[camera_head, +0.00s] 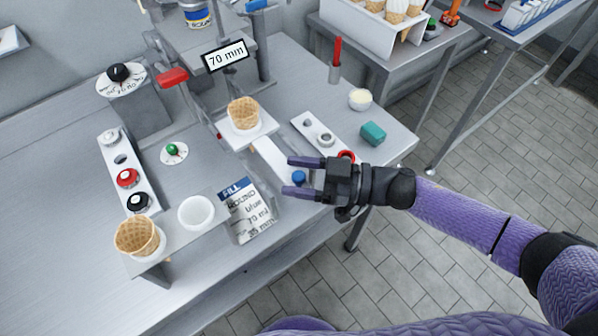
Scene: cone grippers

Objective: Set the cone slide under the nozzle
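The cone slide is a white plate (262,135) with a waffle cone (243,114) upright on it. A white bar (272,158) runs from the plate down to the right towards a blue knob (299,178). I cannot make out the nozzle tip. My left gripper is not in view.
A fill card (247,212), white cup (196,212) and second waffle cone (138,236) are at the front. A button panel (128,178) and dial (120,78) are left.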

